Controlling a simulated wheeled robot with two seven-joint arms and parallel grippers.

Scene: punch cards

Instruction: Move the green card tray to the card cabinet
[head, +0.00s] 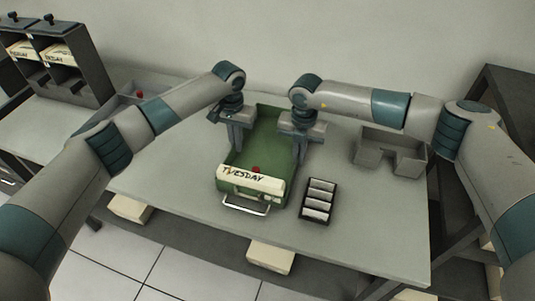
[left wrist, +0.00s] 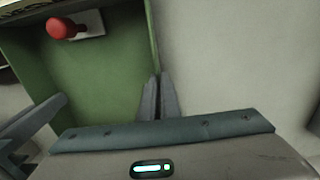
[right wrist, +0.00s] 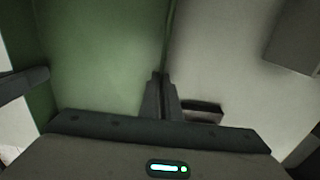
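The green card tray (head: 257,135) is at the middle of the table, with a block of cards labelled "TUESDAY" (head: 250,182), a red knob and a metal handle at its near end. My left gripper (head: 236,148) is on the tray's left wall, its fingers close together around the wall's edge; they also show in the left wrist view (left wrist: 158,98). My right gripper (head: 301,155) is likewise shut on the right wall, as in the right wrist view (right wrist: 161,98). The dark card cabinet (head: 88,62) stands at the far left, with labelled trays in its compartments.
A small dark rack with pale slots (head: 318,200) lies right of the tray. A grey open box (head: 368,158) stands further right. A grey tray with a red knob (head: 121,101) is near the cabinet. The table (head: 165,185) is clear at its left front.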

